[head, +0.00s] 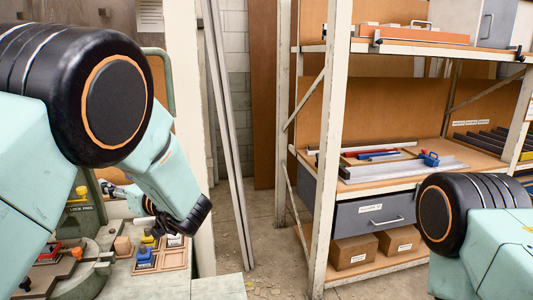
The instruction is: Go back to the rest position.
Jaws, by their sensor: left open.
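My left arm comes in from the left, and its forearm bends down over the bench.
A green press (82,217) with a "LOCK FREE" label stands at the left. A wooden tray (176,258) beside it holds small coloured pieces. A steel shelf rack (331,130) with boxes and tools stands right. Bare floor (262,240) lies between.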

